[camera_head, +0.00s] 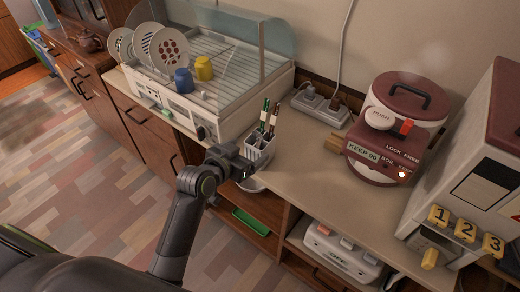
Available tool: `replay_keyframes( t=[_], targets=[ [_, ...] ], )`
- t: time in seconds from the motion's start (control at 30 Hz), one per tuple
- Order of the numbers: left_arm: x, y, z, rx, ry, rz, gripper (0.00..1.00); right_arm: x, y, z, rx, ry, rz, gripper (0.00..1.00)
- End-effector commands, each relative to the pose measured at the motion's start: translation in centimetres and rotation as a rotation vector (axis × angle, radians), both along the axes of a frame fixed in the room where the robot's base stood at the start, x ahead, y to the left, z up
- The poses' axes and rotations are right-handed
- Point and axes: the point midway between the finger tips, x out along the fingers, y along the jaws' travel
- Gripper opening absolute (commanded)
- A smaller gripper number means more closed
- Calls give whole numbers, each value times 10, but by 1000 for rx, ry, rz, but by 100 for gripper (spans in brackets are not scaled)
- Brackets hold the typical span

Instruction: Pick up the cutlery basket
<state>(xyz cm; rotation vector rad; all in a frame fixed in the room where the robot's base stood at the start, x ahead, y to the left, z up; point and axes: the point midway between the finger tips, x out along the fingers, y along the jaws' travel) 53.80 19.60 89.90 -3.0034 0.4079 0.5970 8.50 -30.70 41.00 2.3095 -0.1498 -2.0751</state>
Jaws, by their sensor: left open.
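The white cutlery basket (261,146) stands upright near the front edge of the counter, just right of the dish dryer. I cannot tell whether the fingers touch the basket. My right gripper is out of view.
The dish dryer (196,108) holds plates (169,47), a blue cup (184,81) and a yellow cup (204,68). The counter front (310,188) is clear.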

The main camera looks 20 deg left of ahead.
Motion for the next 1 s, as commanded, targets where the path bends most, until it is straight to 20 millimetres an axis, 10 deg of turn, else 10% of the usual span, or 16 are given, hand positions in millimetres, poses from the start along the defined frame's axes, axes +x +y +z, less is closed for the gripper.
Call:
replay_keyframes(
  t=[1.0],
  targets=[
    [64,-20,-28,-1,-1,1,85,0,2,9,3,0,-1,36]
  ],
)
